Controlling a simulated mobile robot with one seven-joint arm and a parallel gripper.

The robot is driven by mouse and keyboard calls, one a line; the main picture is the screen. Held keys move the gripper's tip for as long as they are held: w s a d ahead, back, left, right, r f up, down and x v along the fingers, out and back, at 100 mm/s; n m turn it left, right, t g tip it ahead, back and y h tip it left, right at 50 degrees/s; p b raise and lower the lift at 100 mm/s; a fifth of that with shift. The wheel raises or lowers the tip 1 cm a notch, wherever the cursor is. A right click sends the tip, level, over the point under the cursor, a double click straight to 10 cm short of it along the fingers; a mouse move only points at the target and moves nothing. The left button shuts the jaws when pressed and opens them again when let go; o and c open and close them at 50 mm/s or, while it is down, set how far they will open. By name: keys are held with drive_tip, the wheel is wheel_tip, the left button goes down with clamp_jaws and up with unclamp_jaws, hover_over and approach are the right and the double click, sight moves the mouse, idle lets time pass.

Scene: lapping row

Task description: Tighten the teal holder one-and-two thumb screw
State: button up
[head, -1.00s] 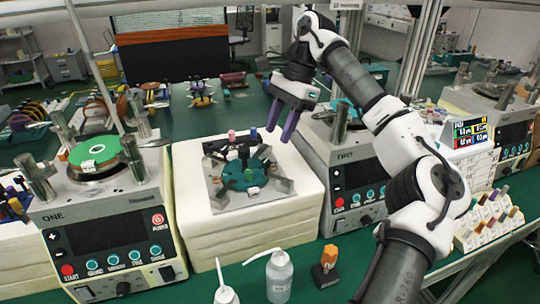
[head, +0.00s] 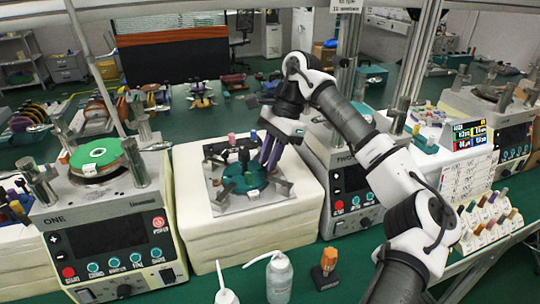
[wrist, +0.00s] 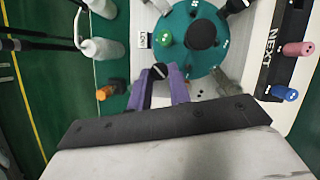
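The teal holder (head: 243,178) sits on a grey plate on the white block between two machines; its teal disc also shows in the wrist view (wrist: 190,55). A black thumb screw (wrist: 159,71) with a white mark is at the disc's near edge. My gripper (head: 267,163) points down at the holder's right side in the head view. In the wrist view its two purple fingers (wrist: 158,76) are apart, one on each side of that screw; contact cannot be made out. A green knob (wrist: 165,38) and a black round part (wrist: 202,34) are on the disc.
A black bar marked NEXT carries a pink knob (wrist: 298,48) and a blue knob (wrist: 285,93). Machine ONE (head: 108,237) stands left, machine TWO (head: 352,185) right, close to my arm. A bottle (head: 279,277) and an orange-topped tool (head: 328,260) stand in front.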

clamp_jaws()
